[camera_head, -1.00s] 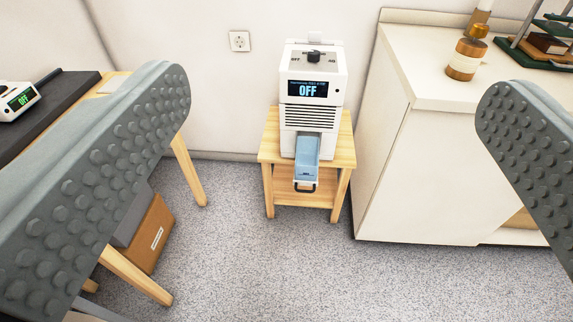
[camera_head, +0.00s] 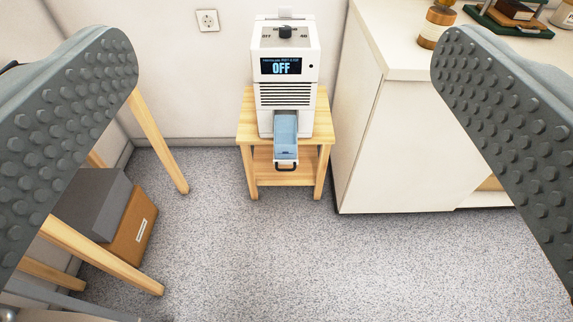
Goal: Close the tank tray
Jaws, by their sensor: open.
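A white machine (camera_head: 285,68) with a dark knob on top and a display reading OFF stands on a small wooden table (camera_head: 322,126) against the wall. Its tank tray (camera_head: 286,140), pale blue with a dark handle (camera_head: 286,167) on a white front, sticks out of the lower front toward me, pulled open. My gripper (camera_head: 285,52) is open and empty. Its two grey, studded fingers frame the left and right of the view. The machine and tray show between the fingers, well beyond them and not touched.
A white cabinet (camera_head: 385,145) stands right of the small table, with a jar (camera_head: 437,24) and a green rack (camera_head: 510,20) on top. Wooden table legs and boxes (camera_head: 125,215) are at the left. The grey floor (camera_head: 285,255) in front is clear.

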